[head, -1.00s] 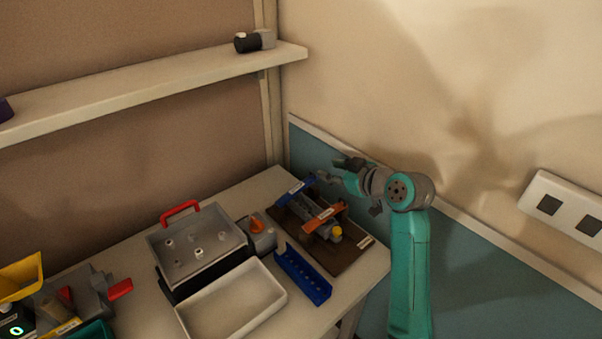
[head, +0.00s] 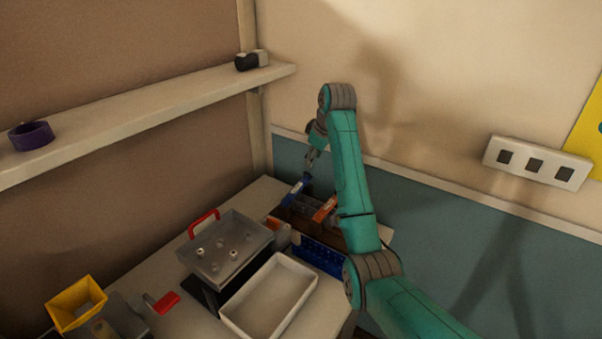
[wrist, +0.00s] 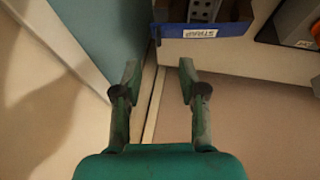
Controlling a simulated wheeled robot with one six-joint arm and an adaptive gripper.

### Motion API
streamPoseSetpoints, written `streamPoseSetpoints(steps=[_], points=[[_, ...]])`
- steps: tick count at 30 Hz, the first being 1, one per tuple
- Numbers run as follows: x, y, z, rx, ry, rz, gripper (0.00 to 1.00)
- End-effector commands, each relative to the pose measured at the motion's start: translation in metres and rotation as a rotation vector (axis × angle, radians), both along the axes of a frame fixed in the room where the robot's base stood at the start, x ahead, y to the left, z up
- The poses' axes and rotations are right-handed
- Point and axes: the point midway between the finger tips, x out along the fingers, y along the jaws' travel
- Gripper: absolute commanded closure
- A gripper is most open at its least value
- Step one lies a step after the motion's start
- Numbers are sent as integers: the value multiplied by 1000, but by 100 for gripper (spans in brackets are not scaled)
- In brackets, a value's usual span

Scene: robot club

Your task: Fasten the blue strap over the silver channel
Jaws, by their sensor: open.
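The blue strap (head: 297,190) is at the far side of the fixture on the bench. In the wrist view the blue piece (wrist: 226,29) carries a white label reading STRAP. A grey perforated piece, which looks like the silver channel (wrist: 204,9), shows just beyond it, cut off by the top edge. My gripper (head: 310,158) is above the far end of the fixture, beside the wall. In the wrist view my gripper (wrist: 159,80) is open and empty, its fingers apart and short of the blue piece. I cannot tell whether the strap is fastened.
An orange piece (head: 326,209) is on the fixture's near side. A blue holed rack (head: 320,258), a white tray (head: 228,307) and a grey box with a red handle (head: 205,262) crowd the bench. The wall (head: 430,203) is close behind my arm.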

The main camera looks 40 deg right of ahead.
Motion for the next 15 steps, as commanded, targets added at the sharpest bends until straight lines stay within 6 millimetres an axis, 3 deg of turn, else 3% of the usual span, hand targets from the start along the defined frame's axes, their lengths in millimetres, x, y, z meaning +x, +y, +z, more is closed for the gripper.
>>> streamPoseSetpoints(steps=[9, 15], points=[[24, -1, -51, 1, 1, 3, 58], [32, -2, -69, 1, -1, 3, 58]])
